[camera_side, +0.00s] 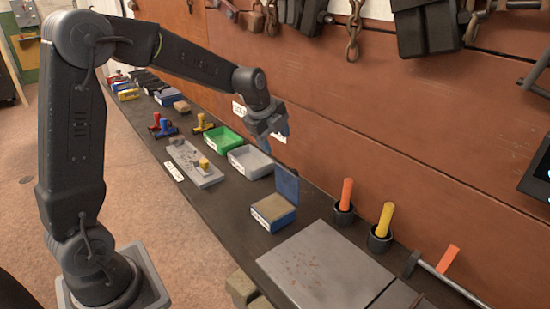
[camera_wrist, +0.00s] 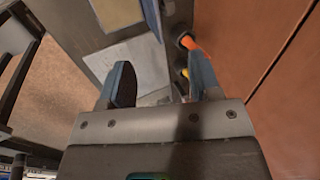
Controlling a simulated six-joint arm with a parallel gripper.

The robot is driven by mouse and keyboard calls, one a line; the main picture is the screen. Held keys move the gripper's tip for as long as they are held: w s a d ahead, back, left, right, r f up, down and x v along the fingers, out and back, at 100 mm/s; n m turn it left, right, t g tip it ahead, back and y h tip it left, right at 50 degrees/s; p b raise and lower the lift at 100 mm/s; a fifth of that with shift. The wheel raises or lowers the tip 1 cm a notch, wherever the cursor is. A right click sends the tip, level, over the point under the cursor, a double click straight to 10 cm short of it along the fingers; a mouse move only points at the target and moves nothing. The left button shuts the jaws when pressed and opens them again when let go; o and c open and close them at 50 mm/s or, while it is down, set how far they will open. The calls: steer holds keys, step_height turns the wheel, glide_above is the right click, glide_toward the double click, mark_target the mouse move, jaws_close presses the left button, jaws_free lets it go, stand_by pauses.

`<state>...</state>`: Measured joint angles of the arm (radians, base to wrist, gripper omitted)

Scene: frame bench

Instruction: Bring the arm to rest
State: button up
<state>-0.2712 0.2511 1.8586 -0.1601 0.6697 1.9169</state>
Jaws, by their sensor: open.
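My gripper (camera_side: 270,125) hangs in the air above the bench (camera_side: 135,118), near the wall and above the green and grey bins. In the wrist view my gripper (camera_wrist: 162,85) shows two blue fingers spread apart with nothing between them. My arm reaches out from its base at the left and bends down at the wrist.
Below stand a green bin (camera_side: 222,142), a grey bin (camera_side: 250,161), a grey fixture plate (camera_side: 195,165) and an open blue box (camera_side: 273,208). An orange handle (camera_side: 346,193) and a yellow handle (camera_side: 385,218) stand in dark cups. Chains (camera_side: 355,30) hang on the wall.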

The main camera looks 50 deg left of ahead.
steer(key=s+d+r+n, duration=0.4)
steer(key=s, duration=0.2)
steer(key=s+d+r+n, duration=0.3)
steer(key=s+d+n, duration=0.1)
steer(key=s, duration=0.3)
steer(key=s+d+n+t, duration=0.1)
steer(key=s+d+n, duration=0.2)
steer(key=s+n, duration=0.6)
steer(key=s, duration=0.4)
steer(key=shift+f+n, duration=0.3)
steer(key=shift+f, duration=0.1)
